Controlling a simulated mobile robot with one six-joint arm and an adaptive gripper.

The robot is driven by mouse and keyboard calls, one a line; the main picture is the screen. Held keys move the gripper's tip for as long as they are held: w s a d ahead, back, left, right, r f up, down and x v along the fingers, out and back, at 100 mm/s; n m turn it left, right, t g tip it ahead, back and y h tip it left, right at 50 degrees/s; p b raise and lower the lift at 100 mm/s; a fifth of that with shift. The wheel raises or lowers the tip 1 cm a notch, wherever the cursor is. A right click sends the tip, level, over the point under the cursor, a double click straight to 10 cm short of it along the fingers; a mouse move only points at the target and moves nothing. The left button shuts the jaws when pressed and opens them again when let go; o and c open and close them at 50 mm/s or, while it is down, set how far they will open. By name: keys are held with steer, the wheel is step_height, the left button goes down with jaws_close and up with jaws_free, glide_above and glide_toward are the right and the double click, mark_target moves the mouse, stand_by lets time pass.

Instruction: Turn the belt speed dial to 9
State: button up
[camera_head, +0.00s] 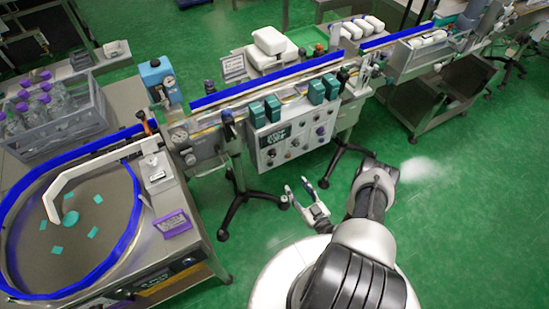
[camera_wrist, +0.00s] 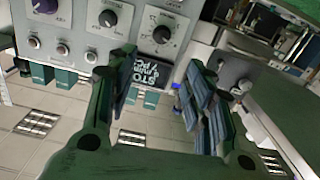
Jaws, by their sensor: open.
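The grey control panel (camera_head: 290,138) hangs on the side of the conveyor in the head view, with several small dials. In the wrist view the panel (camera_wrist: 83,25) appears upside down across the top, with a black dial (camera_wrist: 161,34) having a round scale, a second black dial (camera_wrist: 108,18), and a purple knob (camera_wrist: 45,6) at the upper left. The dial names and settings are too small to read, so I cannot tell which is belt speed. My gripper (camera_head: 299,187) is open and empty, in front of and below the panel, apart from it. Its spread fingers (camera_wrist: 160,85) fill the lower wrist view.
Green boxes (camera_head: 272,108) sit along the panel's top edge. Black stand legs (camera_head: 238,195) reach the floor to the left of my gripper. A rotary table (camera_head: 75,235) with a blue rim stands at left. Green floor (camera_head: 460,200) is clear at right.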

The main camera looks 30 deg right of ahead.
mark_target(274, 155)
steer(key=w+b, duration=0.1)
steer(key=w, duration=0.4)
steer(key=w+b, duration=0.1)
steer(key=w, duration=0.5)
steer(key=w+a+b, duration=0.1)
steer(key=w, duration=0.4)
steer(key=shift+w+b, duration=0.35)
steer(key=shift+w, duration=0.05)
steer(key=shift+c, duration=0.5)
steer(key=shift+f, duration=0.1)
steer(key=c, duration=1)
steer(key=shift+o, duration=0.2)
steer(key=shift+m, duration=0.3)
